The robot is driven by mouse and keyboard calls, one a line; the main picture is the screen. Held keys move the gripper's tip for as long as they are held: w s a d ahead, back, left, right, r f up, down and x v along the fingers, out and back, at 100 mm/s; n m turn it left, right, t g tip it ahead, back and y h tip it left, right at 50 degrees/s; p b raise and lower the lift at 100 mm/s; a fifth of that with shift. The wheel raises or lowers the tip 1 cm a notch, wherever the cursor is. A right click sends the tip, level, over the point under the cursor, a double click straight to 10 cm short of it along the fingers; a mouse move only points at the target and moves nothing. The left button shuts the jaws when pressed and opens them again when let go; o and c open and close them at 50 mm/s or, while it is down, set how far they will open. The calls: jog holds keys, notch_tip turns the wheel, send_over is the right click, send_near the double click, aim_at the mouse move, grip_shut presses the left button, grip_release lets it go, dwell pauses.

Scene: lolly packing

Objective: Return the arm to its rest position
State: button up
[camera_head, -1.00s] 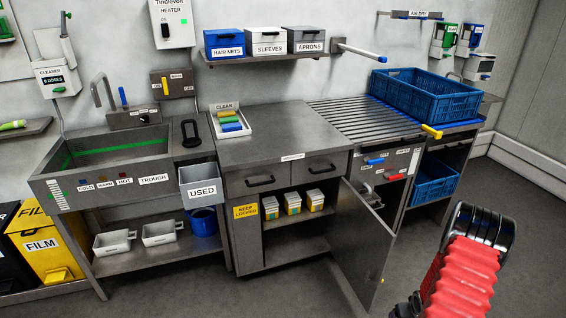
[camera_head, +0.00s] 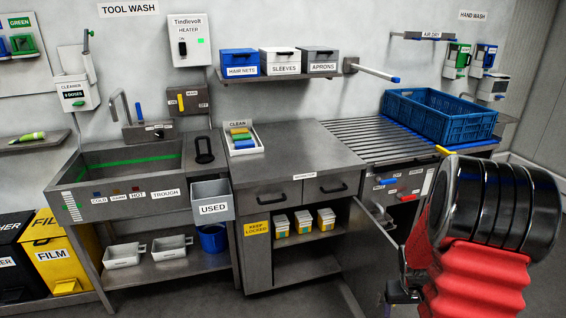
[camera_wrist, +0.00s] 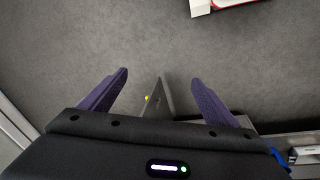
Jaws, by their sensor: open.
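My gripper (camera_wrist: 160,77) shows in the wrist view as two purple fingers spread apart with nothing held between them. Grey floor lies beyond the fingertips. The open cabinet door (camera_wrist: 158,100) appears between the fingers, well beyond them. In the head view my arm, with black joint and red bellows, fills the lower right. It hides part of the open cabinet door (camera_head: 372,250) and the area to its right. The fingers cannot be made out clearly there.
The steel cabinet (camera_head: 300,165) stands in the middle, small boxes (camera_head: 303,222) on its shelf. A blue crate (camera_head: 440,118) sits on the roller rack at right. The sink trough (camera_head: 120,190) and yellow film bin (camera_head: 66,265) are at left. A red-and-white object (camera_wrist: 225,5) is at the wrist view's top edge.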

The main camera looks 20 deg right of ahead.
jog(key=s+a+r+n+t+y, duration=0.1)
jog(key=s+a+r, duration=0.3)
jog(key=a+r, duration=1.1)
jog(key=s+a+r+n+t+y, duration=0.1)
jog(key=s+a+r+n+t, duration=0.2)
jog(key=a+r, duration=1.1)
jog(key=s+a+t, duration=0.1)
jog(key=a, duration=0.3)
jog(key=shift+s+r+n, duration=0.2)
jog(key=shift+r+n, duration=0.1)
jog(key=shift+r, duration=0.05)
